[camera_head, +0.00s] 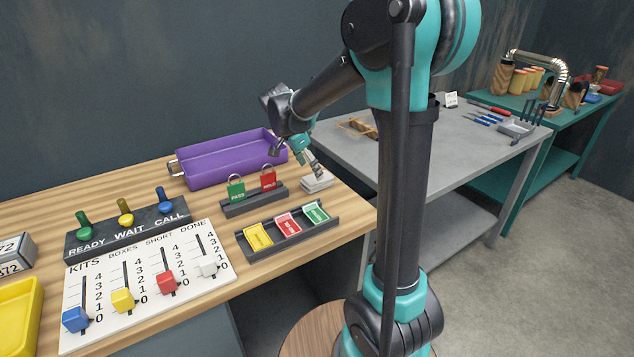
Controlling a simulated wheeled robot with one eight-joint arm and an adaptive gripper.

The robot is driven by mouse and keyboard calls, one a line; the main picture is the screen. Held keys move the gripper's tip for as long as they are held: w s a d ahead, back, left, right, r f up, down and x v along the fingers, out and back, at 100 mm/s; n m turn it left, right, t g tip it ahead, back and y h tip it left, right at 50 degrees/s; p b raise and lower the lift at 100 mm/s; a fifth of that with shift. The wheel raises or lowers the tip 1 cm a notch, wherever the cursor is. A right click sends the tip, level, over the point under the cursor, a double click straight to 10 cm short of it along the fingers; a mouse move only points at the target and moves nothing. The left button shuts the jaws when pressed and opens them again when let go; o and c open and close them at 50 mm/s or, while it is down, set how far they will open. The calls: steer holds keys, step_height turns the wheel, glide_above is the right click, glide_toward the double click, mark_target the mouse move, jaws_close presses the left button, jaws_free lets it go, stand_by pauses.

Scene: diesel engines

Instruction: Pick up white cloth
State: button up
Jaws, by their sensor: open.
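A white cloth (317,183), seemingly a small folded stack, lies on the wooden table near its right end, just right of the padlock stand. My gripper (299,161) is open above and to the left of the cloth. One of its fingers reaches down close over the cloth and hides part of its top. I cannot tell whether that finger touches it. Nothing shows between the fingers.
A stand with green and red padlocks (254,196) is left of the cloth. A card rack (288,230) is in front. A grey table (450,150) stands to the right.

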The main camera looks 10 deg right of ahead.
steer(key=x, duration=0.3)
steer(key=shift+d+f, duration=0.25)
steer(key=shift+d, duration=0.1)
steer(key=shift+d+f, duration=0.1)
steer(key=shift+f, duration=0.2)
steer(key=shift+f, duration=0.2)
steer(key=shift+c, duration=0.4)
steer(key=c, duration=1.3)
steer(key=shift+r, duration=0.15)
